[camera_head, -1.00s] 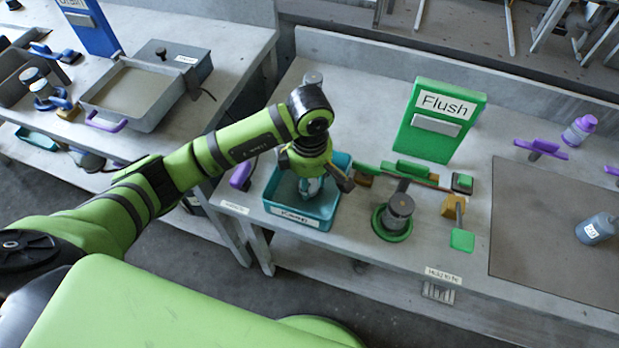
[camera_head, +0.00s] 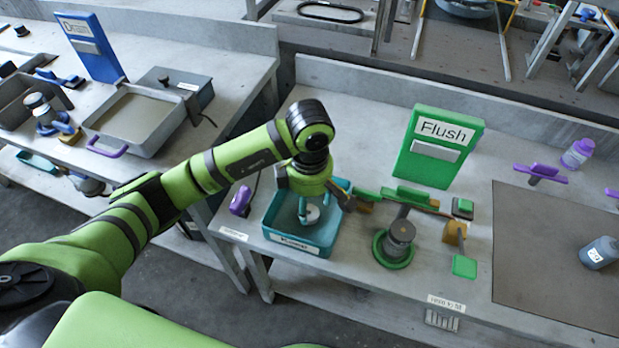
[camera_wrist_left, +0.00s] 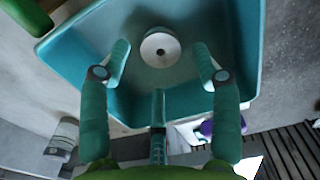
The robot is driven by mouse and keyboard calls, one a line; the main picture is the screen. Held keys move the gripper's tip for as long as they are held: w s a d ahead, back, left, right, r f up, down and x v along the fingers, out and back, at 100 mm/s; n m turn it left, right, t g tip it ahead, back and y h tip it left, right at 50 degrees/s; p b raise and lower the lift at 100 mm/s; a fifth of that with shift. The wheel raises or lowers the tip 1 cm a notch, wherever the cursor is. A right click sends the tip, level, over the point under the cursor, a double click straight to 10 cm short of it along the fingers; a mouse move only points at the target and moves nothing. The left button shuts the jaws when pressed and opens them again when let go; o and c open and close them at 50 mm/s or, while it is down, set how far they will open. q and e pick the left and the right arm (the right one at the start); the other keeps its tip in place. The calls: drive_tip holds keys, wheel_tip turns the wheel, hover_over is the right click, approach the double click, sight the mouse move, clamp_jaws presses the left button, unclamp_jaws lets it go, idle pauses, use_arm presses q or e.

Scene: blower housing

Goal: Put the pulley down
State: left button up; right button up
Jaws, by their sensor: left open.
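The pulley (camera_wrist_left: 160,47), a pale disc with a dark centre hole, lies on the floor of the teal tray (camera_wrist_left: 245,50). In the head view the pulley (camera_head: 311,214) shows below my left gripper, inside the teal tray (camera_head: 298,244). My left gripper (camera_head: 312,200) is above the tray with its fingers apart. In the left wrist view the open fingers of the left gripper (camera_wrist_left: 160,62) stand to either side of the pulley, with a gap on both sides. My right gripper is in neither view.
A green fixture with a grey cylinder (camera_head: 401,234) stands right of the tray, below the green Flush sign (camera_head: 441,146). A purple-handled item (camera_head: 241,201) is left of the tray. A dark mat (camera_head: 560,260) covers the bench's right side.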

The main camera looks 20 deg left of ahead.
use_arm(q)
wheel_tip(320, 180, up, 10)
drive_tip(key=shift+f+b, duration=0.25)
drive_tip(key=shift+b, duration=0.2)
